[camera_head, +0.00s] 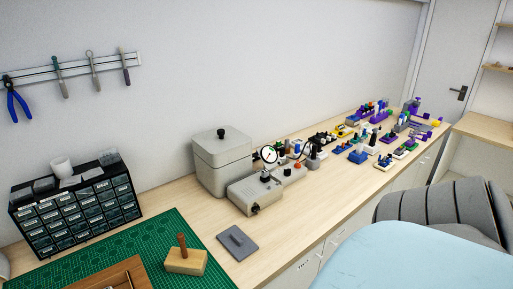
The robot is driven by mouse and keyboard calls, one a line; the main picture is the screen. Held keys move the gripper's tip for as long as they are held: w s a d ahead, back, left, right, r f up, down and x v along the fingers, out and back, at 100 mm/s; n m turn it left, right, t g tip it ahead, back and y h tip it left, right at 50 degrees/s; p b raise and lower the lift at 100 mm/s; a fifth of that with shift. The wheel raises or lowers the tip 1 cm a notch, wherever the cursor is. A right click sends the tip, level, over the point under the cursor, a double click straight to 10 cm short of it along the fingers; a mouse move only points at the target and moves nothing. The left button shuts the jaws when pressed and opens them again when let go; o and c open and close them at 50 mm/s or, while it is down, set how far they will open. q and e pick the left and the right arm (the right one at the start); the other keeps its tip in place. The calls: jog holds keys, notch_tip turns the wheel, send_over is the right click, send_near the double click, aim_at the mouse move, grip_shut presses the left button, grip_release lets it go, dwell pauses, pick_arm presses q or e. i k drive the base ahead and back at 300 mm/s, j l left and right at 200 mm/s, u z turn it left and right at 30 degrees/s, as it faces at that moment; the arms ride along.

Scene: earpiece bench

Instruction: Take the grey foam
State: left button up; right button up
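A flat dark grey rectangular pad (232,247), which may be the grey foam, lies on the wooden bench just right of the green cutting mat. A small raised piece of a similar grey sits on its top; I cannot tell what it is. Nothing covers the pad from this view. Neither of my grippers shows in the camera_head view.
The green cutting mat (196,230) carries a wooden block with an upright peg (187,262) and a brown board (112,279). Behind the pad stand a grey lidded box (222,165) and a grey device with a dial (256,193). Bare bench (290,240) lies right of the pad.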

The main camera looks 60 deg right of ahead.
aim_at(240, 246)
jog(key=z, duration=1.5)
